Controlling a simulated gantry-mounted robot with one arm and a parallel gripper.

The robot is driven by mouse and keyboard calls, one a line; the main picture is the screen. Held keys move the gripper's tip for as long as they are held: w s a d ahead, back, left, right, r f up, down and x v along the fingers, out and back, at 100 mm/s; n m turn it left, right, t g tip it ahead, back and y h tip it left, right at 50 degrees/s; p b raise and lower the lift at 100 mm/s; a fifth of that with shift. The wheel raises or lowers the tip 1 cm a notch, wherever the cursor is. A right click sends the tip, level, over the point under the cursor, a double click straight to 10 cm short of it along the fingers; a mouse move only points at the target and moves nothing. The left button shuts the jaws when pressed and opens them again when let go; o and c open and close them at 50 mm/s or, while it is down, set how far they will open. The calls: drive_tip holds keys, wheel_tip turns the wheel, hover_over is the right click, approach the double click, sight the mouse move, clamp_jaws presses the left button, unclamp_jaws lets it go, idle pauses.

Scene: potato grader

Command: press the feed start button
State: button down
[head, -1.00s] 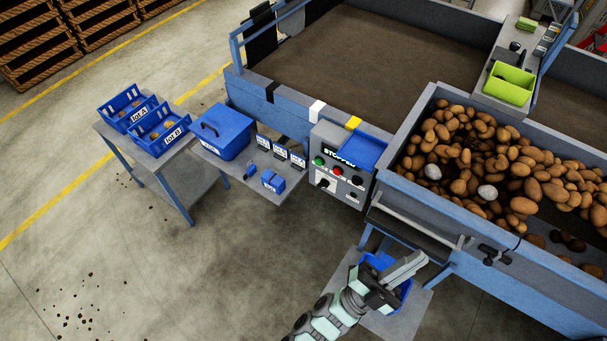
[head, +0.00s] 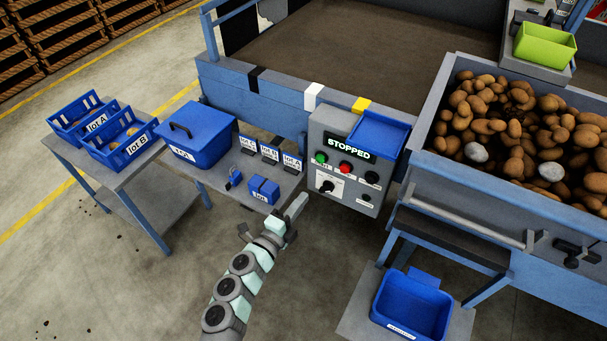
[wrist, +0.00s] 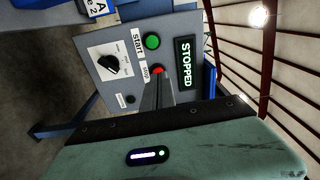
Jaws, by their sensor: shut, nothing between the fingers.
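The green start button (head: 321,158) is on the grey control panel (head: 352,192), left of the red stop button (head: 345,167). The panel's display (head: 348,148) reads STOPPED. In the wrist view the green button (wrist: 152,41) carries a "start" label, and the red button (wrist: 158,70) is partly hidden behind my fingers. My gripper (head: 300,203) is shut and empty, below and left of the panel in the head view. In the wrist view my gripper (wrist: 156,82) points toward the panel near the red button; whether it touches cannot be told.
A black rotary knob (head: 325,187) sits below the buttons. A blue tray (head: 381,137) rests on top of the panel. A side table with a blue lidded box (head: 203,140) stands left. A blue bin (head: 411,306) is low at right, beneath the potato hopper (head: 470,210).

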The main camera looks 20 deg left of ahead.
sight(319, 160)
drive_tip(key=a, duration=0.1)
drive_tip(key=a+f+y, duration=0.1)
drive_tip(key=a, duration=0.1)
drive_tip(key=shift+w+a, duration=0.1)
drive_tip(key=shift+w, duration=0.05)
drive_tip(key=shift+w, duration=0.1)
drive_tip(key=w+b, duration=0.1)
drive_tip(key=w, duration=0.3)
drive_tip(key=w+d+b, duration=0.1)
drive_tip(key=w+b, duration=0.1)
drive_tip(key=w, duration=0.3)
drive_tip(key=w+b, duration=0.1)
drive_tip(key=w, duration=0.3)
drive_tip(key=shift+w+d, duration=0.15)
drive_tip(key=shift+w, duration=0.25)
